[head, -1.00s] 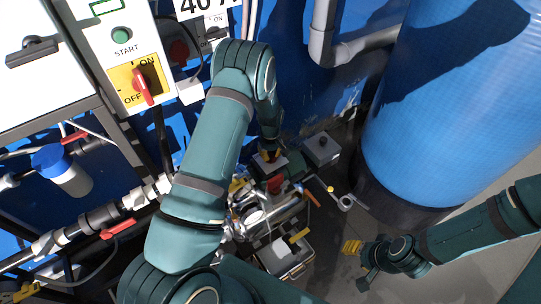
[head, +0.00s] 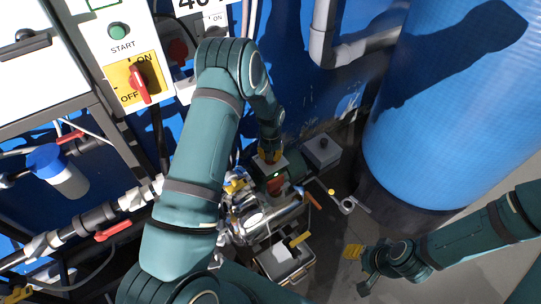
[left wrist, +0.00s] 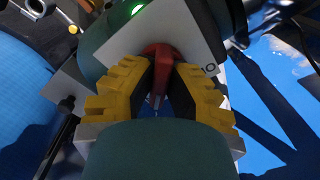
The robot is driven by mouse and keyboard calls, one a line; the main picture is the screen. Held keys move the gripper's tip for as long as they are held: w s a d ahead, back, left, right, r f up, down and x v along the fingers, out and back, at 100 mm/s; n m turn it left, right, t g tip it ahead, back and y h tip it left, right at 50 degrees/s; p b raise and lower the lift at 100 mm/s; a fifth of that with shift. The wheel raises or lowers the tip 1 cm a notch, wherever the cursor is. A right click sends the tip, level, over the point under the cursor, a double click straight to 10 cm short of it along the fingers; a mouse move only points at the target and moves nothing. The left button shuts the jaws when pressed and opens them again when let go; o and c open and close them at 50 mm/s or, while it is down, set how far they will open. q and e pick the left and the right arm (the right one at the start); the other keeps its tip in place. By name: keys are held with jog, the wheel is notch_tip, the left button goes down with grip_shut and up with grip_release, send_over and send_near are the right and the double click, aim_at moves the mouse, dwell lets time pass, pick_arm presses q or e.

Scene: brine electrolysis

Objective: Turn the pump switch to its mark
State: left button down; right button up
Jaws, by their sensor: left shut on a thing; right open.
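The pump switch is a red knob (left wrist: 158,52) on a pale plate (left wrist: 118,47), with a lit green lamp (left wrist: 137,10) beside it and an "O" mark (left wrist: 211,69) to its right. My left gripper (left wrist: 160,80) has its yellow fingers closed on both sides of the knob. In the head view the left gripper (head: 269,156) is down at the pump's pale switch plate (head: 263,168); its fingers hide the knob there. The knob's pointer and any second mark are not clear. My right gripper (head: 358,265) is open and empty above the floor at the lower right.
A blue tank (head: 455,120) fills the right. A panel with a green START button (head: 118,31) and a red ON/OFF switch (head: 138,86) stands at the left. Pipes with red levers (head: 113,230) run below it. A grey box (head: 321,151) sits right of the left gripper.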

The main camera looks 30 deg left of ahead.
dwell(0.4)
pick_arm(q)
jog(key=c, duration=1)
grip_release()
jog(key=shift+f, duration=0.1)
jog(key=shift+r, duration=0.2)
notch_tip(320, 180, up, 12)
jog(key=shift+f, duration=0.15)
